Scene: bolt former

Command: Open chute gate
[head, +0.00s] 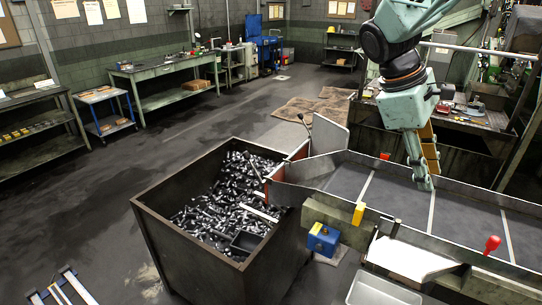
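The chute (395,200) is a long grey trough at the right, with raised side walls and light cross strips. Its left end opens over a dark metal bin (190,253) full of bolts. A grey plate (327,134) stands upright at that end beside a thin black-knobbed lever (306,127). Orange-edged metal also shows there. I cannot tell which part is the gate, or whether it is open. My gripper (424,186) points down over the chute floor, to the right of the plate and apart from it. Its fingers look close together, but their gap is unclear.
A red knob (492,243) and a yellow block (358,213) sit along the chute's near side. A blue box (323,239) stands below it. A grey tray (383,291) is at the front. Workbenches line the far wall. The floor left of the bin is mostly clear.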

